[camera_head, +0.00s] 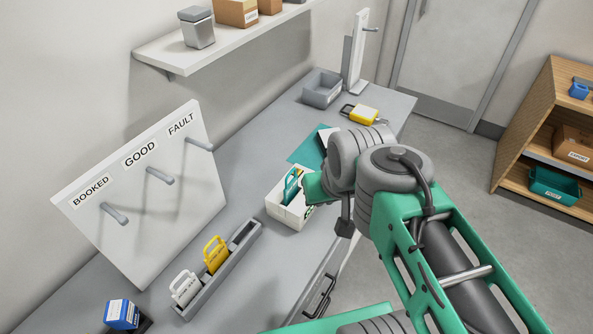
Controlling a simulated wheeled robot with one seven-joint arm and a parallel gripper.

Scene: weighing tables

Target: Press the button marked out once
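I see no button marked "out" in this view. My green and grey arm reaches in from the lower right over the right edge of the grey table (246,183). Its end covers part of the table and part of a white box. My gripper's fingers do not show; the end of the arm is hidden behind its own links.
A white board (135,205) with pegs reads BOOKED, GOOD, FAULT. A grey tray (216,271) holds white and yellow tags. A white box (283,207), a grey bin (322,88), a yellow item (363,115) and a blue item (121,314) are on the table.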

